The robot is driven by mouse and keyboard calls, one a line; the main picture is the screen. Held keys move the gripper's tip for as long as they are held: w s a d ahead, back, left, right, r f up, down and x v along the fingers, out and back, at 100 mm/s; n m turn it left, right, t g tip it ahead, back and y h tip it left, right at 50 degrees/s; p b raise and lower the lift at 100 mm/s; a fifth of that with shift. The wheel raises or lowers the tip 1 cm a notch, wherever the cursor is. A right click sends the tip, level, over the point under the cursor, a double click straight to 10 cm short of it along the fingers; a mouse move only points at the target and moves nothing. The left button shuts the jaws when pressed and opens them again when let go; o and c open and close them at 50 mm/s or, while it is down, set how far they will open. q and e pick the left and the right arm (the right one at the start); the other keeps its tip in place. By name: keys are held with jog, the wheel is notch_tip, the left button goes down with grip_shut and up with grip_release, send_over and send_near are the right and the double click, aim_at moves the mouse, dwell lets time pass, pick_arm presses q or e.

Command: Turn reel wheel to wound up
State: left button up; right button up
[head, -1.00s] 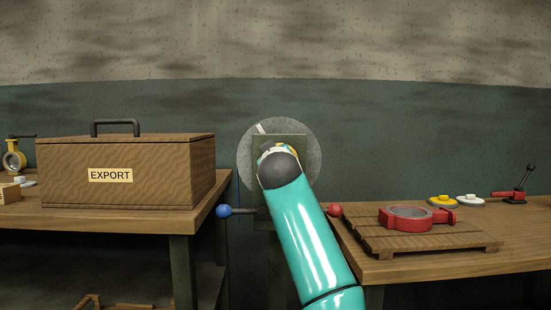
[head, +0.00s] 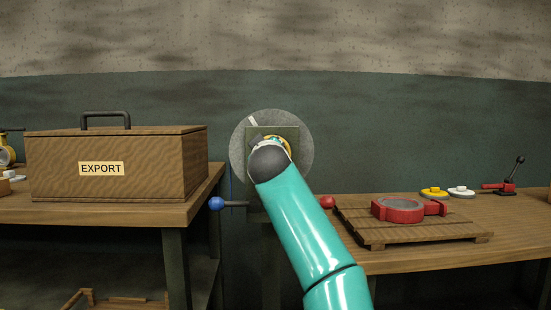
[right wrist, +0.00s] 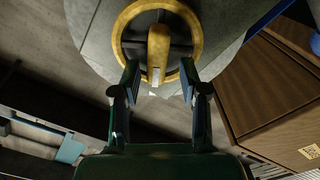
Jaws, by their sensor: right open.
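The reel is a grey disc (head: 238,160) on a dark upright plate between two benches, with a white mark near its upper left rim. Its yellow wheel (right wrist: 195,48) shows in the right wrist view, with a yellow bar (right wrist: 158,48) standing across its middle. In the head view my teal right arm hides most of the wheel. My right gripper (right wrist: 160,75) is open, its two fingertips at the wheel's lower rim, one on each side of the bar's lower end. I cannot tell whether they touch it. My left gripper is out of view.
A wooden EXPORT box (head: 120,190) stands on the left bench. A blue knob (head: 216,203) and a red knob (head: 327,202) stick out on either side below the disc. A red casting (head: 398,213) lies on a wooden pallet (head: 400,234) on the right bench.

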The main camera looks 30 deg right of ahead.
jog(key=s+a+m+p, duration=0.4)
jog(key=s+p, duration=0.3)
jog(key=p, duration=1.1)
jog(key=s+a+m+p, duration=0.3)
jog(key=s+p, duration=0.5)
jog(key=p, duration=1.1)
jog(key=shift+a+r+m, duration=0.25)
jog(key=shift+a+m, duration=0.1)
jog(key=shift+m, duration=0.05)
dwell(0.5)
